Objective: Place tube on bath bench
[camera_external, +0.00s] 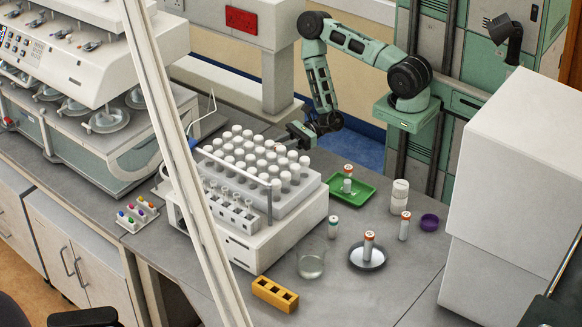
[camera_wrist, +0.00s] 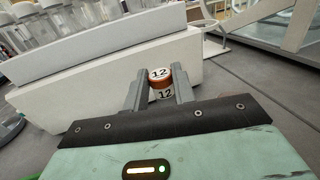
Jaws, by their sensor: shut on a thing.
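A tube (camera_wrist: 161,84) with an orange-brown cap marked 12 sits between the fingertips of my gripper (camera_wrist: 160,88) in the wrist view. My gripper is shut on it. In the external view my gripper (camera_external: 300,132) is low behind the white machine with the vial rack; the held tube cannot be made out there. The grey bench top (camera_external: 212,122) runs behind that machine toward the big bath apparatus (camera_external: 110,120) at the left. The bench surface (camera_wrist: 245,85) also shows beyond my fingers in the wrist view. Whether the tube touches it is unclear.
The white machine (camera_external: 245,250) carries a rack of white-capped vials (camera_external: 300,190). Right of it are a green tray (camera_external: 365,192), a dark dish (camera_external: 355,262), a beaker (camera_external: 311,262), several capped tubes and a yellow block (camera_external: 275,294). A slanted white post crosses the view.

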